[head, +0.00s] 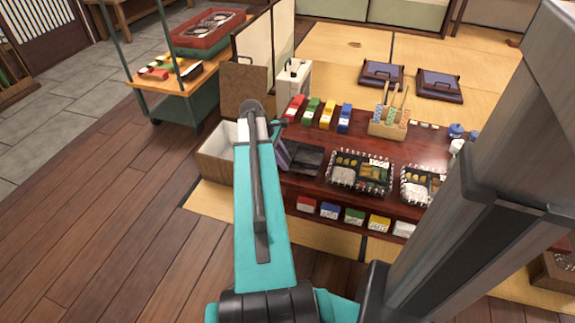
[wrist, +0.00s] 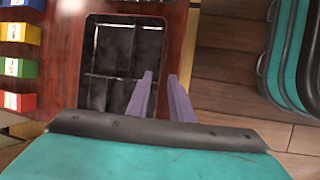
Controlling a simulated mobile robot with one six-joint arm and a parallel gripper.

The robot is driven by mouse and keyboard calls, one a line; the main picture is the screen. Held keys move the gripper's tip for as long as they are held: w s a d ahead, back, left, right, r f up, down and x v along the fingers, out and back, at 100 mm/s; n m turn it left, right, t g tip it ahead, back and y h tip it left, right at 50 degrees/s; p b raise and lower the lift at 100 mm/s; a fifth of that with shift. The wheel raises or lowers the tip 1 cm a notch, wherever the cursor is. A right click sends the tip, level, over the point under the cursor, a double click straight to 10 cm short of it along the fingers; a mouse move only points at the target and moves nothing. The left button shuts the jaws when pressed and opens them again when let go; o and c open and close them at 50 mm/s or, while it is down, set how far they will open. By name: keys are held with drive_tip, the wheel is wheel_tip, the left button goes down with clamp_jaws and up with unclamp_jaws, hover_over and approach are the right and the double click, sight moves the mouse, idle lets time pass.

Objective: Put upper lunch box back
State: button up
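A black, empty lunch box with compartments (head: 308,157) lies at the left end of the dark red table; it also shows in the wrist view (wrist: 108,58). Two filled lunch boxes stand to its right, a nearer one (head: 360,187) and one partly hidden by my body (head: 420,186). My gripper (head: 284,153) is at the empty box's left side. In the wrist view its two purple fingers (wrist: 160,76) are apart, one over the box's edge and one outside it. I cannot tell whether they touch the box. Nothing shows held between them.
Coloured blocks (head: 328,114) and a holder with sticks (head: 388,127) stand along the table's back. More coloured blocks (head: 354,215) line the front. A white-sided open bin (head: 216,152) stands left of the table. The wooden floor (head: 110,220) at left is clear.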

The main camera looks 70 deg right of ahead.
drive_tip(key=p+v, duration=0.2)
drive_tip(key=v, duration=0.5)
drive_tip(key=shift+w+r, duration=0.15)
drive_tip(key=shift+r, duration=0.1)
idle(0.5)
drive_tip(key=w+a+f, duration=0.5)
drive_tip(key=a+f, duration=0.2)
drive_tip(key=a, duration=0.2)
drive_tip(key=w+a+f+y, duration=0.1)
drive_tip(key=w+a+f, duration=0.3)
drive_tip(key=a+f, duration=0.4)
drive_tip(key=w+a+f, duration=0.5)
drive_tip(key=a+f, duration=0.1)
drive_tip(key=a, duration=0.5)
drive_tip(key=s+a+f, duration=0.4)
drive_tip(key=a+f, duration=0.1)
drive_tip(key=a, duration=0.4)
drive_tip(key=s+a+f, duration=0.4)
drive_tip(key=a+f, duration=0.1)
drive_tip(key=a, duration=0.5)
drive_tip(key=s+a+f+y, duration=0.1)
drive_tip(key=s+a+f, duration=0.3)
drive_tip(key=a, duration=0.6)
drive_tip(key=shift+f+g, duration=0.3)
drive_tip(key=shift+f, duration=0.15)
drive_tip(key=shift+a, duration=0.15)
